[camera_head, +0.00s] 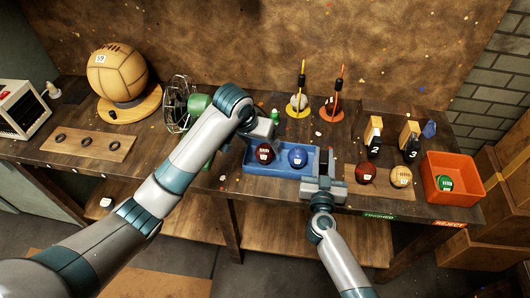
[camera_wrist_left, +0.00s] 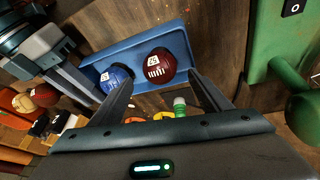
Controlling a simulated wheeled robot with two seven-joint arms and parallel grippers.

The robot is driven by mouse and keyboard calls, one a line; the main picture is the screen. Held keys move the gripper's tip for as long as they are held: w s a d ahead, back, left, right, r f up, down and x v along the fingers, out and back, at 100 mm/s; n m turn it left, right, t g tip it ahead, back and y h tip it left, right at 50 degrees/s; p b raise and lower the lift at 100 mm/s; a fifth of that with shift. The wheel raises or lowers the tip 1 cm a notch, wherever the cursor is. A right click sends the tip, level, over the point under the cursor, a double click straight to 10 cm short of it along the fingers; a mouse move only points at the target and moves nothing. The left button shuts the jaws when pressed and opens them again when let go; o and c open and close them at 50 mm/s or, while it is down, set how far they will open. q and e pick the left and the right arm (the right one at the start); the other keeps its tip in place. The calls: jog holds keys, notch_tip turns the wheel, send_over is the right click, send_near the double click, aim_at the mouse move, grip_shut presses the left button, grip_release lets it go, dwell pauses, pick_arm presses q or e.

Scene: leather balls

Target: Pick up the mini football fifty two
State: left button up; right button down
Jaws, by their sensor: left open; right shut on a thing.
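A dark red mini football (camera_head: 264,154) with white lacing lies in the blue tray (camera_head: 280,171), beside a blue ball (camera_head: 298,156). In the left wrist view the red football (camera_wrist_left: 161,66) and blue ball (camera_wrist_left: 116,78) carry white labels whose numbers I cannot read surely. My left gripper (camera_head: 262,132) is open above the tray's back side; in its wrist view the red football shows between the fingertips (camera_wrist_left: 160,82), apart from them. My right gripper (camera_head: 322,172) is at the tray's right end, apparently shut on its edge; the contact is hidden.
A big tan ball (camera_head: 117,72) on a wooden stand, a fan (camera_head: 178,103) and a green object stand left. Right are a red ball (camera_head: 366,173), a tan ball (camera_head: 401,176) and an orange bin (camera_head: 437,194) holding a green ball (camera_head: 444,182). Pointed stands (camera_head: 300,107) rise behind.

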aim_at(263, 149)
pick_arm(q)
jog(key=shift+x, duration=2.35)
jog(key=shift+s+a+f, duration=0.1)
jog(key=shift+s, duration=0.05)
jog(key=c, duration=1.2)
notch_tip(263, 149, up, 10)
jog(key=shift+r, duration=0.1)
pick_arm(e)
jog(key=c, duration=1.4)
grip_release()
